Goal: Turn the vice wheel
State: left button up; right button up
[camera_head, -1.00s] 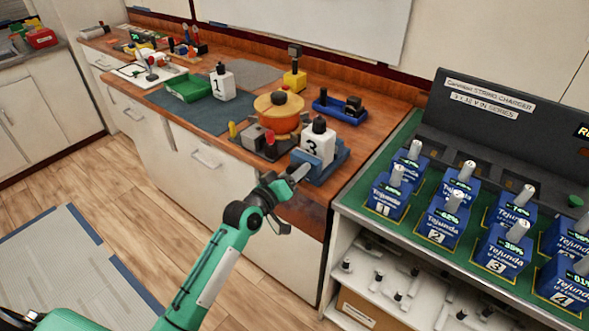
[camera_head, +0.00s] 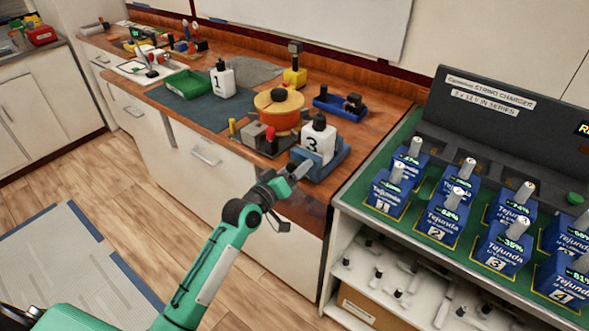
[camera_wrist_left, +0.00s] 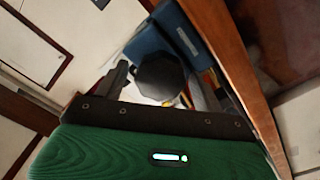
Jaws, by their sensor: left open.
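The blue vice (camera_head: 326,168) stands at the front right corner of the wooden bench. A white bottle marked 3 (camera_head: 318,143) with a black cap sits upright at it. My left gripper (camera_head: 283,200) is just in front of the vice, past the bench edge, with its fingers apart. In the left wrist view, a dark eight-sided knob (camera_wrist_left: 160,78), apparently the vice wheel, shows between the two fingers, with the blue vice (camera_wrist_left: 165,40) behind it. I cannot tell whether the fingers touch it. In the head view the wheel is hidden by the gripper. My right gripper is out of view.
A green-topped rack of blue batteries (camera_head: 445,215) stands close on the right. On the bench are an orange round piece (camera_head: 280,108), a bottle marked 1 (camera_head: 222,79), a green tray (camera_head: 188,83) and a blue tray (camera_head: 341,106).

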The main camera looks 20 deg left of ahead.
pick_arm(q)
jog(key=b+v, duration=0.1)
jog(key=v, duration=1.2)
jog(key=shift+s+b, duration=0.2)
jog(key=shift+b, duration=0.15)
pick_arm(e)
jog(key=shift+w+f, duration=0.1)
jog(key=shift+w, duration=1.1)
pick_arm(q)
jog(key=shift+a, duration=0.1)
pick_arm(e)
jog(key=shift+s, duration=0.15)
